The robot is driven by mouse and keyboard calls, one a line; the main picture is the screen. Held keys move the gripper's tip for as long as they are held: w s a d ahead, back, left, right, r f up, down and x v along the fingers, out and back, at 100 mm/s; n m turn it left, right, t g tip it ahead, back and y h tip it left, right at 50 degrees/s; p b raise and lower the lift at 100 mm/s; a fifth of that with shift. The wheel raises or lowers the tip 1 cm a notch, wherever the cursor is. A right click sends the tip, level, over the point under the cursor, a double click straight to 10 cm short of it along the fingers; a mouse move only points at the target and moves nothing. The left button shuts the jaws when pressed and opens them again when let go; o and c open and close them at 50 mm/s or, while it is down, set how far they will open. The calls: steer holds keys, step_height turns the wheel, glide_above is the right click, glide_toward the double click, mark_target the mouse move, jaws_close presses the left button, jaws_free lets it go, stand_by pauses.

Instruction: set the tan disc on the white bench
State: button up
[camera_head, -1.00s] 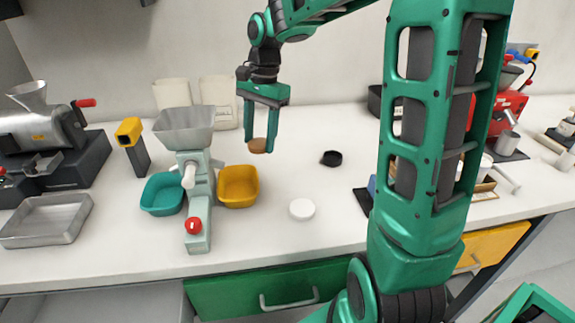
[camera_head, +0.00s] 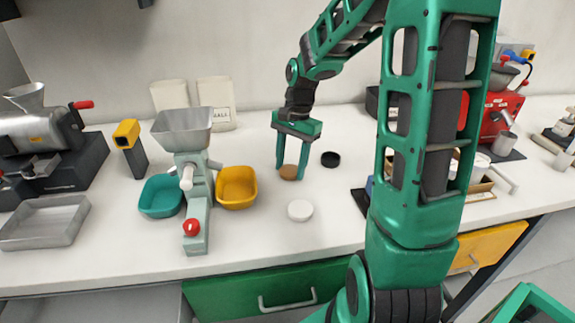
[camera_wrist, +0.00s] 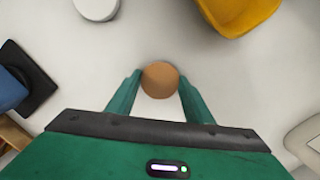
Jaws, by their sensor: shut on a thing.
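The tan disc (camera_head: 289,172) is between the two fingertips of my gripper (camera_head: 291,170), which is shut on it. In the wrist view the round disc (camera_wrist: 160,80) sits between the green fingers of my gripper (camera_wrist: 158,88). The disc is low over the white bench (camera_head: 270,225). I cannot tell whether its underside touches the bench.
A black disc (camera_head: 330,159) lies close to the right of my gripper, and a white disc (camera_head: 300,210) lies in front. A yellow bowl (camera_head: 237,187), a teal bowl (camera_head: 161,196) and a grinder (camera_head: 190,180) stand to the left. The bench between the discs is clear.

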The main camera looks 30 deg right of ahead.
mark_target(295, 167)
steer(key=o, duration=1.1)
steer(key=shift+c, duration=0.2)
step_height(295, 167, up, 12)
steer(key=d, duration=0.2)
steer(key=s+f+n, duration=0.2)
steer(key=s, duration=0.6)
steer(key=s+f+n+h, duration=0.1)
steer(key=s+f+n, duration=0.1)
steer(key=s, duration=0.6)
steer(key=s+d+f+n, duration=0.1)
steer(key=s+f+n, duration=0.1)
steer(key=s, duration=0.7)
steer(key=shift+f+n+h, duration=0.15)
steer(key=shift+n+h, duration=0.15)
steer(key=shift+n, duration=0.3)
